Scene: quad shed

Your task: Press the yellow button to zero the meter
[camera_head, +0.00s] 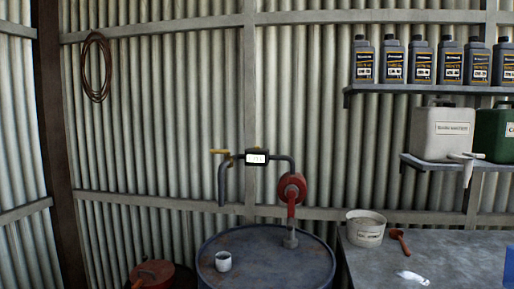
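A small dark-framed meter (257,157) with a pale lit display sits on the pipe of a pump, above a blue drum (265,262). The digits on it are too small to read. A yellow part (219,151) sticks out at the left end of the pipe; it looks like a lever or valve handle. I cannot make out a separate yellow button on the meter. The red pump body (292,187) is to the right of the meter, on a post rising from the drum. Neither of my grippers is in view.
A white cup (223,261) stands on the drum. A grey bench (440,252) at right holds a white bucket (366,228) and a red-brown scoop (400,241). Shelves above hold several oil bottles (420,62) and a white canister (440,133). A red can (152,275) is at lower left.

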